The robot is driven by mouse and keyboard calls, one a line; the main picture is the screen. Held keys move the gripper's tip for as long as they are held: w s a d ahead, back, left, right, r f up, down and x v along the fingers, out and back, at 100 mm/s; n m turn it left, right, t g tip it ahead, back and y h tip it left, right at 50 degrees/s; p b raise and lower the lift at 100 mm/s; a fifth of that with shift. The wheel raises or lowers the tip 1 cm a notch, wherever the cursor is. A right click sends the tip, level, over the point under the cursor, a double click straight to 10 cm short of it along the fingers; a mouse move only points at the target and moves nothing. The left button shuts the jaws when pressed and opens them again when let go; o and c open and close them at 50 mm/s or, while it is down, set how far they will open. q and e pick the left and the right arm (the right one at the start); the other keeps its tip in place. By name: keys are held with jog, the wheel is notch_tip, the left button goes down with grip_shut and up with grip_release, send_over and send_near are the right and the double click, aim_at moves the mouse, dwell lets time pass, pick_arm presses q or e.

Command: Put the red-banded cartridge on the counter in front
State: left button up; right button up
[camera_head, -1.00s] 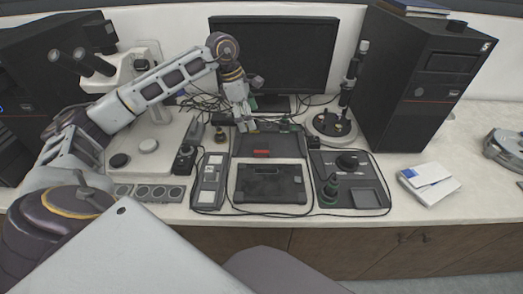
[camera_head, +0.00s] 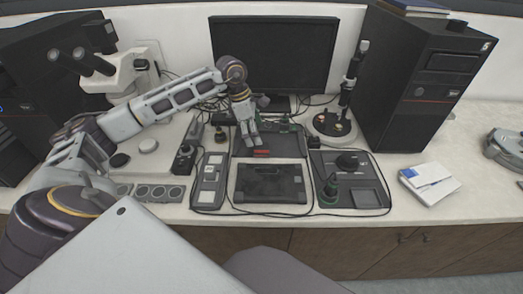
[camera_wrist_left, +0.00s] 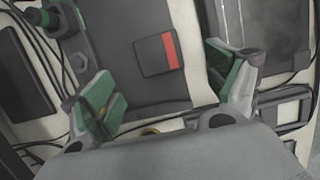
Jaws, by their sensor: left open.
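The red-banded cartridge (camera_wrist_left: 158,54) is a small dark block with a red band along one side. It lies on a flat dark unit (camera_wrist_left: 115,20) in the left wrist view. In the head view its red band (camera_head: 262,153) shows at the front part of that unit, below the monitor. My left gripper (camera_head: 249,141) hangs over the unit, just behind and left of the cartridge. In the left wrist view its green-padded fingers (camera_wrist_left: 168,92) are wide apart with nothing between them. My right gripper is not in view.
In front of the unit lies a dark flat box (camera_head: 270,184). A grey control panel (camera_head: 209,182) is at its left, and a dark knob unit (camera_head: 349,180) at its right. Cables run around these. A microscope (camera_head: 125,70) stands left; white booklets (camera_head: 429,182) lie right.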

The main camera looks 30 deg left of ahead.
aim_at(261, 150)
pick_arm(q)
jog(key=shift+x, duration=1.05)
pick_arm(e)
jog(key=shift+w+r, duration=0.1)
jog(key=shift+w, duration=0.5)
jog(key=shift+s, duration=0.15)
